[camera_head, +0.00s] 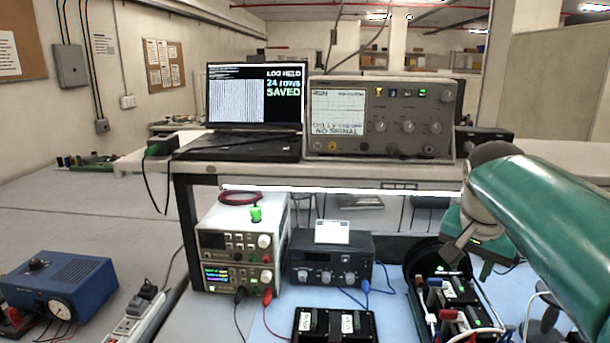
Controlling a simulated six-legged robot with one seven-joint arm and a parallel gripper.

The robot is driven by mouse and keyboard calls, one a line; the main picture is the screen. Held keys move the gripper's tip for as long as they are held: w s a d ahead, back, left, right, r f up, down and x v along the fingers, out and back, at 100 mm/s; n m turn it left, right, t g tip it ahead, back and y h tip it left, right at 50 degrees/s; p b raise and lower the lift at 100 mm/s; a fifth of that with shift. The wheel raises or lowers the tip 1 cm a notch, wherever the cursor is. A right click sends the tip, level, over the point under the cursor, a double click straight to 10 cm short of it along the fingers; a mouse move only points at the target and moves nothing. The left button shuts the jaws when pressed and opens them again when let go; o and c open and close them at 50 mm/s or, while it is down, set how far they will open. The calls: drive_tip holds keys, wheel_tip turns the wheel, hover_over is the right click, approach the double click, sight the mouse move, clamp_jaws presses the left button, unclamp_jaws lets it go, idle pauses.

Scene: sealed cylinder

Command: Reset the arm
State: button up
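My green and grey arm (555,205) reaches in from the right edge and bends at a dark round joint. Past the bend, its end hangs down over the right side of the bench. My gripper (450,253) shows as a grey piece just above a black round-rimmed holder (412,270). I cannot tell whether its fingers are open or shut, or whether it touches anything. Part of it is hidden by its own green housing.
Below stands an open case (459,290) with red, white and blue connectors. A power supply (238,250), a black meter box (331,262) and a black tray (334,326) share the bench. A laptop (255,100) and an oscilloscope (381,118) stand on the shelf. A blue gauge box (60,283) sits left.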

drive_tip(key=s+a+f+n+t+y, duration=0.2)
drive_tip(key=s+a+f+n, duration=0.6)
drive_tip(key=s+a+f, duration=0.3)
drive_tip(key=s+a, duration=0.3)
drive_tip(key=shift+s+f+n, duration=0.25)
drive_tip(key=shift+f+n, duration=0.05)
drive_tip(key=shift+f, duration=0.05)
